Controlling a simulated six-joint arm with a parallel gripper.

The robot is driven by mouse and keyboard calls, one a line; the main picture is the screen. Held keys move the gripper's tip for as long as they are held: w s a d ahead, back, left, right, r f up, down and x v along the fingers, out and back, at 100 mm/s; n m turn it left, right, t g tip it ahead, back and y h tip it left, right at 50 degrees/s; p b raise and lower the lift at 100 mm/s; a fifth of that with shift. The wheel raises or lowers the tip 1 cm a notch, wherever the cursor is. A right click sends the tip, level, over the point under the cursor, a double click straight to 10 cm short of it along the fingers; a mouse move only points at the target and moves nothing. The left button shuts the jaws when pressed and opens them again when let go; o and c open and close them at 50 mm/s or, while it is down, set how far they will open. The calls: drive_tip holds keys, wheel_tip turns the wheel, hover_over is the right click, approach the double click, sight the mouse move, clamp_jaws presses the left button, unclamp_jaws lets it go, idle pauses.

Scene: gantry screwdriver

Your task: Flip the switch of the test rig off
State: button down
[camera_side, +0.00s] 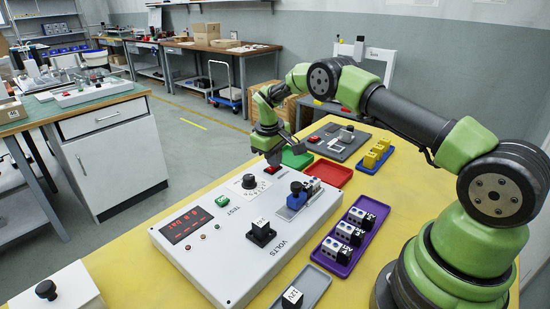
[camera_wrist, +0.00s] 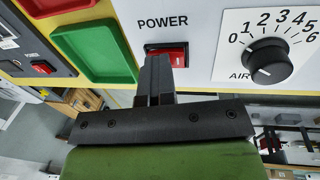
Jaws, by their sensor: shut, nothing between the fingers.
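The test rig is a white box (camera_side: 215,262) on the yellow table. Its red rocker switch (camera_wrist: 180,57), labelled POWER, sits in a black frame in the wrist view. In the side view the switch (camera_side: 271,170) shows at the rig's far end, just below my fingertips. My gripper (camera_wrist: 157,62) is shut and empty, its fingertips at the switch's lower left edge. The fingers hide part of the switch. I cannot tell whether they touch it or which way the rocker is tipped. The rig's display (camera_side: 187,225) shows red characters.
An AIR dial (camera_wrist: 267,61) is right of the switch. A green tray (camera_wrist: 98,40) and a red tray (camera_side: 332,172) lie beyond the rig. A dark panel (camera_wrist: 35,62) has another red POWER switch. A purple tray (camera_side: 340,268) with several blocks stands right of the rig.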

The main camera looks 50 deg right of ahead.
drive_tip(key=shift+s+a+f, duration=0.2)
drive_tip(key=shift+a+f, duration=0.15)
drive_tip(key=shift+a, duration=0.15)
wheel_tip(320, 180, up, 15)
drive_tip(key=a, duration=0.1)
drive_tip(key=shift+w+a+f, duration=0.15)
drive_tip(key=shift+w+f, duration=0.05)
drive_tip(key=shift+s+d+r+t+y, duration=0.1)
drive_tip(key=shift+s+d+t+y, duration=0.15)
drive_tip(key=shift+s+t, duration=0.3)
drive_tip(key=shift+s+d+r+t+y, duration=0.1)
drive_tip(key=shift+s+d+t+y, duration=0.15)
drive_tip(key=shift+s+t, duration=0.3)
drive_tip(key=shift+s+d+r+t+y, duration=0.1)
drive_tip(key=shift+s+d+t+y, duration=0.15)
drive_tip(key=shift+s+t, duration=0.3)
drive_tip(key=shift+f, duration=0.1)
drive_tip(key=x, duration=1.2)
drive_tip(key=shift+s+d+f, duration=0.25)
drive_tip(key=shift+s+f, duration=0.1)
drive_tip(key=shift+d+f, duration=0.1)
drive_tip(key=shift+f, duration=0.6)
